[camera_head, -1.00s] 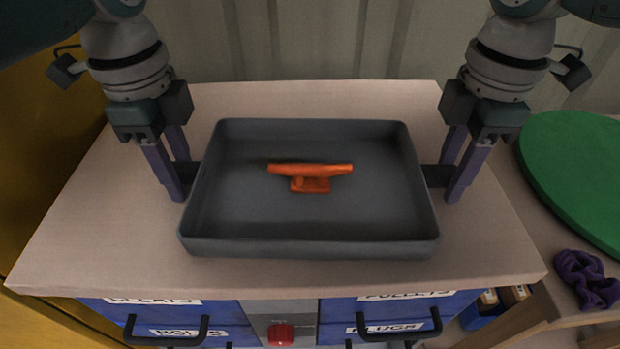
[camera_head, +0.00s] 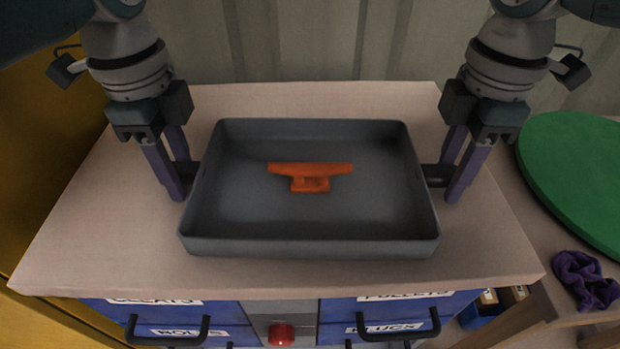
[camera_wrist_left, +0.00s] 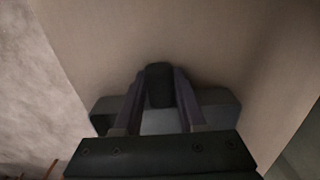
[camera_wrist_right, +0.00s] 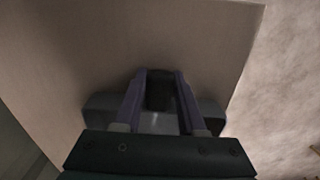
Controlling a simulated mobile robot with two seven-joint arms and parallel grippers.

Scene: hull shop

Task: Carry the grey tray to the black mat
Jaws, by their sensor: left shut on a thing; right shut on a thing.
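The grey tray (camera_head: 310,247) is a shallow rectangular tray over the beige cabinet top, and it looks level. An orange cleat (camera_head: 310,178) lies inside it near the middle. My left gripper (camera_head: 182,180) is shut on the tray's left handle, and the dark handle (camera_wrist_left: 159,85) shows between its fingers in the left wrist view. My right gripper (camera_head: 446,180) is shut on the right handle, which also shows between its fingers in the right wrist view (camera_wrist_right: 159,92). I cannot tell whether the tray's underside touches the top. No black mat is in view.
The beige top (camera_head: 90,240) has free room around the tray. Blue drawers (camera_head: 385,318) with dark handles and a red button (camera_head: 281,334) are on its front. At the right are a green disc (camera_head: 580,175) and a purple cloth (camera_head: 585,280). A corrugated wall (camera_head: 310,40) stands behind.

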